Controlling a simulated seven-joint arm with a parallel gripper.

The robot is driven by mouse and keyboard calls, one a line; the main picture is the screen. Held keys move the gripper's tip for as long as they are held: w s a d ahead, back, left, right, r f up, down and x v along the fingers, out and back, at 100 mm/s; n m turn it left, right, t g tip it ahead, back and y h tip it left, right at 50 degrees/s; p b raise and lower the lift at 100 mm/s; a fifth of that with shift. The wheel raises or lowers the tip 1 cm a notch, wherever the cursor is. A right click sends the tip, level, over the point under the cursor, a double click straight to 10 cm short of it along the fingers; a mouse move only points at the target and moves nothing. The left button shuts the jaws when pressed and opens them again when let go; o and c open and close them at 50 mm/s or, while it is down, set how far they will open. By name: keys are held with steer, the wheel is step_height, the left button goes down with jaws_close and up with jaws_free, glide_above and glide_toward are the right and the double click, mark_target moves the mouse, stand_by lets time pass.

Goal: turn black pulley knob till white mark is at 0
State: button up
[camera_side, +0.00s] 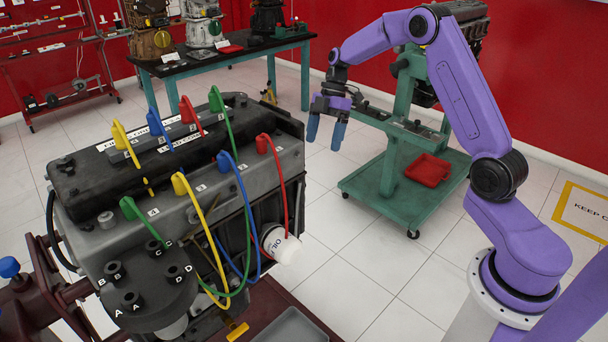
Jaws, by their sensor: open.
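My gripper (325,132) has two blue fingers that point down with a gap between them. It is open and empty, in the air to the right of and behind the engine trainer (95,185), touching nothing. I cannot make out a black pulley knob with a white mark, or a 0, in this view. The engine's near end carries a black round part (150,297) with several upright posts and white letters A to D. The engine's lower side and far end are hidden.
Red, blue, green and yellow leads loop over the engine's top and right side. A white oil filter (281,244) juts out on the right. A grey tray (290,328) lies below. A green wheeled stand (365,184) is behind my gripper. Open floor lies between engine and arm.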

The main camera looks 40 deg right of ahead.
steer(key=w+d+r+t, duration=0.2)
steer(key=w+d, duration=0.1)
steer(key=w, duration=0.1)
steer(key=x, duration=1.7)
steer(key=shift+w+a+f, duration=0.15)
steer(key=shift+w+f, duration=0.05)
steer(key=shift+f, duration=0.1)
steer(key=c, duration=1)
